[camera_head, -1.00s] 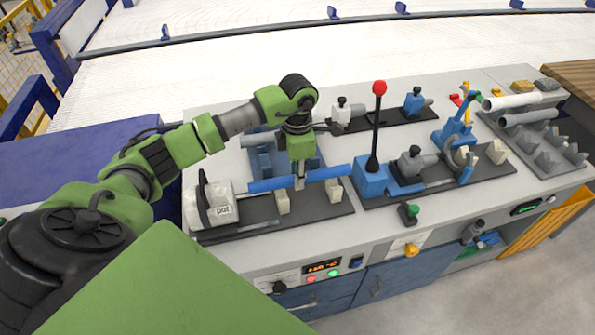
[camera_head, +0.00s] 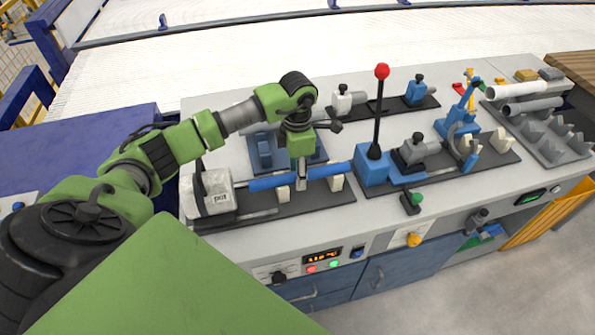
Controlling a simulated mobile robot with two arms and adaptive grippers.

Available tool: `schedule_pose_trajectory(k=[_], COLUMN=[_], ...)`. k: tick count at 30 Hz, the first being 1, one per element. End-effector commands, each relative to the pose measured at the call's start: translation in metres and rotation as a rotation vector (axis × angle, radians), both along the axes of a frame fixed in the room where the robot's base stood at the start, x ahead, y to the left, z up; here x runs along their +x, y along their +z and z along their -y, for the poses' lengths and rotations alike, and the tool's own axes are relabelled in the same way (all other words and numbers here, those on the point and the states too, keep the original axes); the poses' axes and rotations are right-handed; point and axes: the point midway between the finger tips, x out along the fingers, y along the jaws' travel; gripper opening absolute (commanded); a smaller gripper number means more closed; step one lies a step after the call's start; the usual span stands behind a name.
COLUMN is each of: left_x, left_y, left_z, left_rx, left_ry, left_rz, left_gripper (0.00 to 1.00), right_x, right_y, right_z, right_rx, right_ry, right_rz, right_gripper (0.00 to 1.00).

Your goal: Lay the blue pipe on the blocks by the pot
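The blue pipe (camera_head: 272,183) lies level, running left to right just to the right of the white pot (camera_head: 208,196). My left gripper (camera_head: 301,182) comes down from above and is shut around the pipe near its middle. Two cream blocks (camera_head: 283,195) (camera_head: 337,184) stand on the dark base plate below the pipe. The pipe crosses their tops and appears to touch them, though the exact contact is too small to tell. The pipe's left end is close to the pot's side. My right gripper is not in view.
A blue block with a red-knobbed lever (camera_head: 381,73) stands just right of the pipe's end. Behind the gripper is a blue fixture (camera_head: 264,150). Grey clamps (camera_head: 416,150) and a rack of pipes (camera_head: 530,106) are farther right.

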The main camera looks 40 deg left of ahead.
Motion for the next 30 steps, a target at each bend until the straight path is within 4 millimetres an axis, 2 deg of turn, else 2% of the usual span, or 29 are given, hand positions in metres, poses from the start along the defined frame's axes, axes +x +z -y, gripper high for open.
schedule_pose_trajectory(k=[5,8,21,25,30], left_x=[0.0,0.001,0.001,0.001,0.0], left_y=[0.004,0.015,0.102,0.115,0.12], left_z=[0.0,0.0,0.0,0.0,0.0], left_rx=[0.0,0.0,0.001,0.0,0.0], left_ry=[0.0,0.0,0.0,0.0,0.0], left_rz=[0.001,0.003,0.003,0.001,0.0], left_gripper=[0.41,0.41,0.41,0.41,0.41], right_x=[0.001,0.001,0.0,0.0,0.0], right_y=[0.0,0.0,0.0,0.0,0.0], right_z=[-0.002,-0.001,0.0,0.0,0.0], right_rx=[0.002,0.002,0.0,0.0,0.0], right_ry=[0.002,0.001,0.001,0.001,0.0], right_rz=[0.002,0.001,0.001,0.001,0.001], right_gripper=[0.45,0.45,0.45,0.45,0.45])
